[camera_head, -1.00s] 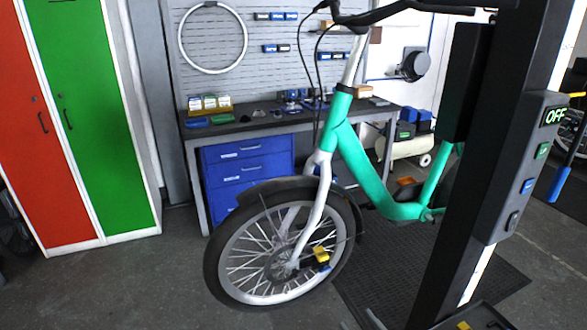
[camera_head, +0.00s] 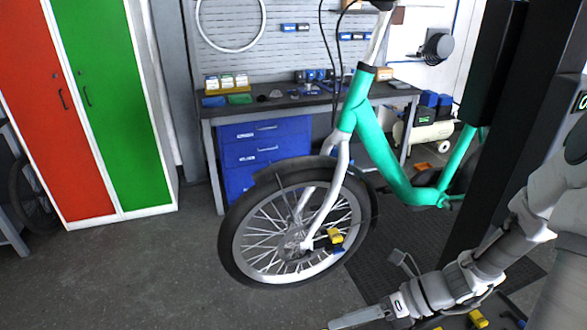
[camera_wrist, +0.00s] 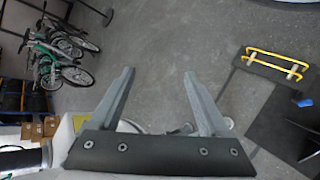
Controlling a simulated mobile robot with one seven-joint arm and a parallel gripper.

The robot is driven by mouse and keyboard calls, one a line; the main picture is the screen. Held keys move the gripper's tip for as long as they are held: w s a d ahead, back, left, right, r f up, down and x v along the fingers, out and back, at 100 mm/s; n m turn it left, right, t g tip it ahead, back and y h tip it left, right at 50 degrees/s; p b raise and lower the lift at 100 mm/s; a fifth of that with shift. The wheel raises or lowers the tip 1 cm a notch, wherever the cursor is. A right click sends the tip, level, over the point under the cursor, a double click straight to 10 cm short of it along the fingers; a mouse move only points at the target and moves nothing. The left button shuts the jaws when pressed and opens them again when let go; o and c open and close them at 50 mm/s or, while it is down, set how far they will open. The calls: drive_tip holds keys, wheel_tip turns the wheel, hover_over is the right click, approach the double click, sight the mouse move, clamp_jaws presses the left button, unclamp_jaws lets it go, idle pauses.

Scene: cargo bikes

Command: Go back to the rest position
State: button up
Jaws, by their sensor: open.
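My gripper (camera_wrist: 158,98) is open and empty in the wrist view, its two grey fingers apart over bare floor. In the head view my arm reaches in from the right edge, with the gripper end (camera_head: 352,318) low at the bottom of the picture. A teal bike (camera_head: 375,165) with a white fork stands in the middle, its front wheel (camera_head: 252,238) on the floor side.
A red locker (camera_head: 62,130) and a green locker (camera_head: 110,100) stand left. A workbench (camera_head: 270,103) with blue drawers (camera_head: 262,150) is behind the bike. A black post (camera_head: 485,140) stands right. The wrist view shows parked bikes (camera_wrist: 62,50) and a yellow-railed item (camera_wrist: 280,62). Floor at lower left is clear.

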drive_tip(key=s+d+r+n+t+h, duration=0.1)
drive_tip(key=s+r+n+h, duration=0.3)
drive_tip(key=r+n, duration=0.7)
drive_tip(key=s+d+r+n+t+h, duration=0.1)
drive_tip(key=s+r+n+t+h, duration=0.2)
drive_tip(key=n, duration=1.5)
wheel_tip(320, 180, up, 9)
drive_tip(key=s+h, duration=0.1)
drive_tip(key=h, duration=0.3)
drive_tip(key=shift+d+f+n+t, duration=0.2)
drive_tip(key=shift+n+t, duration=0.1)
drive_tip(key=shift+n, duration=0.1)
